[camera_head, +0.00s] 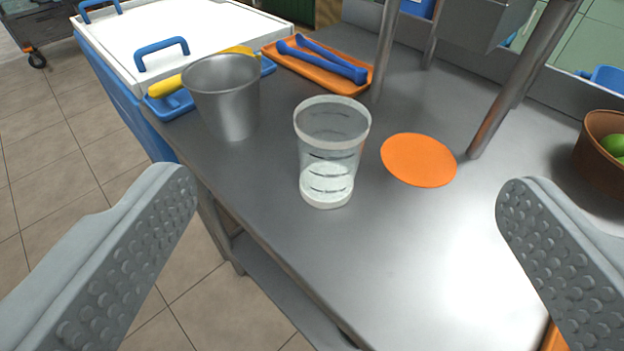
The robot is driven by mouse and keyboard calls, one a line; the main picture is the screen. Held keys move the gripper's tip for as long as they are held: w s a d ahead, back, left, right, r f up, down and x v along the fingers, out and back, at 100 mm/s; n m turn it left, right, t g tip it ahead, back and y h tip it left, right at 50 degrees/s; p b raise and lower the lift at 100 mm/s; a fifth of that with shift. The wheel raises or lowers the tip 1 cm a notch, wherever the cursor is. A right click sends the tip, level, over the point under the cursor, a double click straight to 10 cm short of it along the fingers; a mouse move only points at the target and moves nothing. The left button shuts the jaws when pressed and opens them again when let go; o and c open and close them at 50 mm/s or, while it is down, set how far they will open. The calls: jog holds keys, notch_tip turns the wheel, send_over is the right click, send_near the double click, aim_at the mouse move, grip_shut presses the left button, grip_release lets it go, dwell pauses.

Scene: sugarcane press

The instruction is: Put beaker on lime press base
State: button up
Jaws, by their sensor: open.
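A clear beaker (329,150) with a whitish rim and dark level marks stands upright on the metal table, near the middle of the view. Something pale shows in its lower part. My gripper (345,200) is open and empty, with its two grey padded fingers wide apart to the left and right of the beaker in the picture, not touching it. A flat orange disc (419,160) lies on the table just right of the beaker. I cannot tell for sure which part is the lime press base; metal posts (520,80) rise behind the disc.
A metal cup (226,98) stands left of the beaker near the table edge. An orange tray (318,66) holds blue tongs (322,58). A brown bowl (600,150) with green fruit is at right.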

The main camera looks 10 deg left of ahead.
jog(key=g, duration=0.2)
send_near(325, 141)
jog(key=shift+y, duration=0.3)
jog(key=x, duration=0.8)
jog(key=shift+w+d+f, duration=0.15)
jog(key=shift+w+d, duration=0.05)
jog(key=shift+d+x, duration=0.2)
jog(key=shift+x, duration=1.15)
jog(key=shift+d+x, duration=0.15)
jog(key=shift+x, duration=1.15)
jog(key=shift+w, duration=0.1)
jog(key=c, duration=1.4)
jog(key=shift+r, duration=5.05)
